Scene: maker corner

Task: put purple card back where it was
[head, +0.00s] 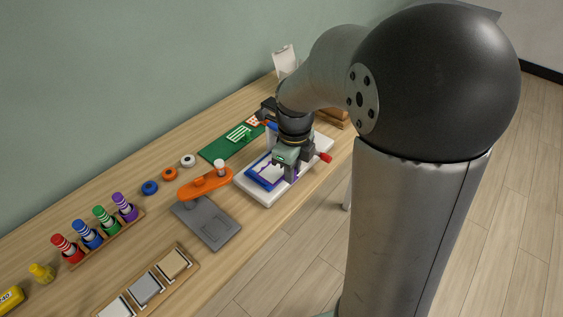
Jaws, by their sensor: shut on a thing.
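My gripper (288,168) points down over the white press-like device (257,196) on the bench. It is shut on what looks like the purple card (292,178), of which only a small purple part shows beside the fingers. The fingers and wrist hide most of it. Beside the gripper, a blue-purple frame (257,180) with a white inner sheet lies on the white device. I cannot tell whether the held card touches the frame.
A red handle (323,157) sticks out at the device's right. Markers in a wooden rack (107,234) and a wooden tray of cards (145,288) stand front left.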

